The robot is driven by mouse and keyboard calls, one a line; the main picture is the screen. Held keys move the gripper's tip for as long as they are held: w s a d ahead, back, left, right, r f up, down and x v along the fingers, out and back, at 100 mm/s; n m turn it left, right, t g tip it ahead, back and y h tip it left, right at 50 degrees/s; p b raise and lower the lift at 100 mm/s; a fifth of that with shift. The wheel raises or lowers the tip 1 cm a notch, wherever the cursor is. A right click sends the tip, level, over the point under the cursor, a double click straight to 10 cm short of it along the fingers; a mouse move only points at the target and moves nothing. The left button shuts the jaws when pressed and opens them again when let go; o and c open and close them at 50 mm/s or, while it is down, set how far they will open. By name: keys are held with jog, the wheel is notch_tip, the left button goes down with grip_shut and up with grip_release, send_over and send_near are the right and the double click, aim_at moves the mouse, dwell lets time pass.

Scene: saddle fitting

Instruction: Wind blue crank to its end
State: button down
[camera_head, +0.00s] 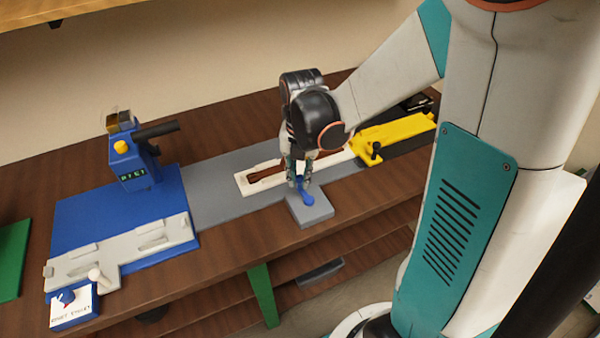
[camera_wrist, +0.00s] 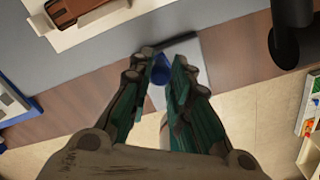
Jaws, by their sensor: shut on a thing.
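The blue crank (camera_head: 306,198) stands on a small grey block (camera_head: 318,213) at the front edge of the grey strip in the head view. My gripper (camera_head: 299,180) comes down on it from above. In the wrist view the top of the blue crank (camera_wrist: 160,68) shows between the two fingers of my gripper (camera_wrist: 161,72), and the fingers are shut on it. The grey block (camera_wrist: 186,50) lies just behind it in that view. The fingers and wrist hide part of the crank, so its arm angle is hard to tell.
A white tray (camera_head: 243,182) with a brown piece (camera_head: 268,173) lies behind the crank. A yellow fixture (camera_head: 398,138) with a black knob stands to the right. A blue press (camera_head: 136,165) on a blue plate stands at left. A green support (camera_head: 263,293) is below the table edge.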

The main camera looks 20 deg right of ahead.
aim_at(300, 180)
jog(key=c, duration=1.4)
grip_release()
jog(key=shift+a, duration=0.1)
jog(key=shift+c, duration=0.2)
notch_tip(300, 180, up, 12)
jog(key=shift+s, duration=0.15)
jog(key=s+a+r+m+t, duration=0.1)
jog(key=s+m+t, duration=0.2)
jog(key=m, duration=1.1)
jog(key=s+a+r+m+t, duration=0.1)
jog(key=s+m+t, duration=0.3)
jog(key=s+m, duration=0.4)
jog(key=a+m, duration=0.1)
jog(key=m, duration=0.6)
jog(key=shift+a+r, duration=0.2)
jog(key=shift+r, duration=0.2)
